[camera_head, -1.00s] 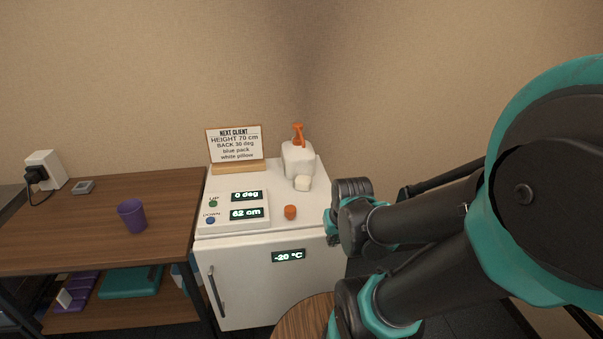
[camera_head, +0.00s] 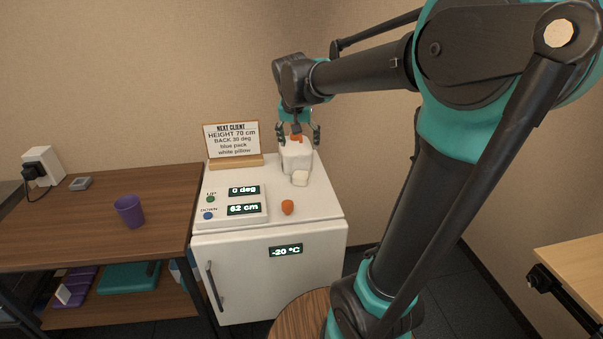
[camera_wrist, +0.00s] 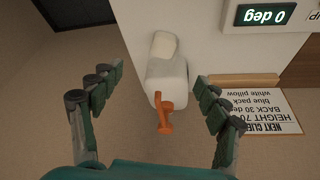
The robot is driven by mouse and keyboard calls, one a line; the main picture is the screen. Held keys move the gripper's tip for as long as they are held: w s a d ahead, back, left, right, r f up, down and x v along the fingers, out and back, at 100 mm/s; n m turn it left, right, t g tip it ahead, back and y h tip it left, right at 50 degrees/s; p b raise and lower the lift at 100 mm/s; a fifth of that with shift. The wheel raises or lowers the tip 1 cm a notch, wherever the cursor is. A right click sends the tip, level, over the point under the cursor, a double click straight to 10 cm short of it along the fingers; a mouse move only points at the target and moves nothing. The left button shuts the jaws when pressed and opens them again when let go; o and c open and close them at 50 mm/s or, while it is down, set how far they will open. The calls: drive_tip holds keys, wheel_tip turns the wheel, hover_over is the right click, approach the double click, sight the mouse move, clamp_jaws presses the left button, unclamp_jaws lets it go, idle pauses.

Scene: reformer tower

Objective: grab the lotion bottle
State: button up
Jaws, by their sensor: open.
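The lotion bottle (camera_head: 297,157) is white with an orange pump top and stands upright at the back right of the small white fridge's top. My gripper (camera_head: 298,134) is directly above it, pointing down, with open fingers on either side of the orange pump. In the wrist view the bottle (camera_wrist: 166,80) lies between and beyond the fingertips of my open gripper (camera_wrist: 157,85), with its orange pump toward the camera. The fingers appear apart from the bottle body. The gripper hides part of the pump in the head view.
A control panel (camera_head: 233,205) and orange knob (camera_head: 288,207) are nearer the front. A purple cup (camera_head: 130,211) stands on the wooden table.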

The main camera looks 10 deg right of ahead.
wheel_tip(320, 180, up, 3)
drive_tip(key=w+a, duration=0.1)
drive_tip(key=w, duration=0.1)
approach(301, 160)
drive_tip(key=x, duration=0.4)
drive_tip(key=a+x, duration=0.1)
drive_tip(key=x, duration=0.1)
drive_tip(key=shift+w+f, duration=0.2)
drive_tip(key=shift+m, duration=0.3)
drive_tip(key=f, duration=0.1)
drive_tip(key=w+d+f, duration=0.1)
drive_tip(key=w+f, duration=0.1)
drive_tip(key=shift+w+d, duration=0.2)
drive_tip(key=shift+d, duration=0.05)
drive_tip(key=shift+w+d+f, duration=0.1)
drive_tip(key=shift+w+f, duration=0.1)
drive_tip(key=shift+f, duration=0.45)
clamp_jaws()
